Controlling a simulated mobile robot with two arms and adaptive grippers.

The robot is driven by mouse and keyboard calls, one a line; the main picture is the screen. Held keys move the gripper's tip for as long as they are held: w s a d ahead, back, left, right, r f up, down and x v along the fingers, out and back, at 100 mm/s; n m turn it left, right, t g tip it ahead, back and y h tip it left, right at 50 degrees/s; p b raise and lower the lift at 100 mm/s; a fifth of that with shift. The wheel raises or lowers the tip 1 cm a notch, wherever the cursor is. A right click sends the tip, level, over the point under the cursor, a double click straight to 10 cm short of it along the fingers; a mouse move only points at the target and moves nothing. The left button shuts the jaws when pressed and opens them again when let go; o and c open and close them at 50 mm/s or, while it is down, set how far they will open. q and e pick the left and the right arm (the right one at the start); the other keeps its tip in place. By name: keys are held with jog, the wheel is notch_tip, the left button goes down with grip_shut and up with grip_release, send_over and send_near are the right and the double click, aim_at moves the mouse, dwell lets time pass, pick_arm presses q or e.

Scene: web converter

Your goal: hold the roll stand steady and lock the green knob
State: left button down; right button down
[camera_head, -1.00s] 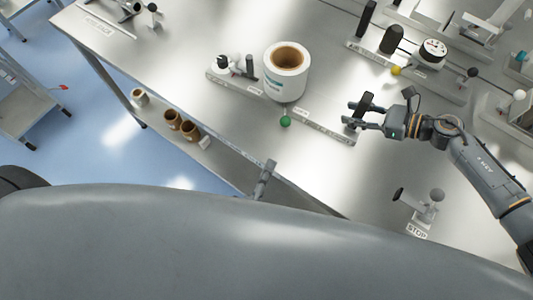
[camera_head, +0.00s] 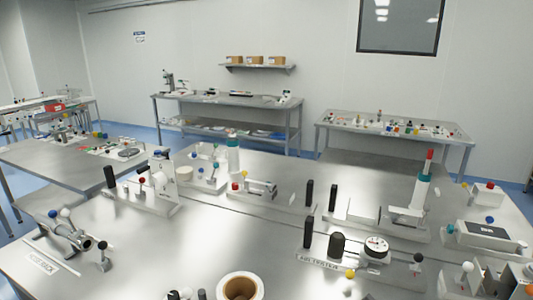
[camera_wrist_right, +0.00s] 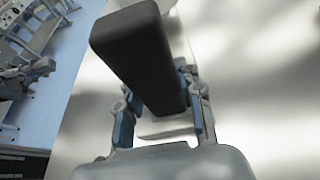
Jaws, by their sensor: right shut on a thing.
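The top of the white roll with its brown core (camera_head: 240,287) shows at the bottom edge of the head view. Small dark and white parts beside it (camera_head: 178,294) are cut off by the frame. The rest of the roll stand and the green knob are out of view. In the right wrist view my right gripper (camera_wrist_right: 160,108) is shut on a black upright handle (camera_wrist_right: 140,50), with a blue-padded finger on each side of it. My left gripper is not in either current view.
A station with a dial gauge (camera_head: 376,246) and black posts stands right of the roll. A white-rollered fixture (camera_head: 150,190) stands on the left. Bare steel tabletop (camera_head: 210,240) lies between them. More benches stand farther back.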

jog(key=shift+s+d+f, duration=0.1)
jog(key=shift+f, duration=0.15)
jog(key=c, duration=1)
grip_release()
jog(key=shift+o, duration=1.1)
jog(key=shift+r, duration=0.2)
jog(key=v, duration=1.2)
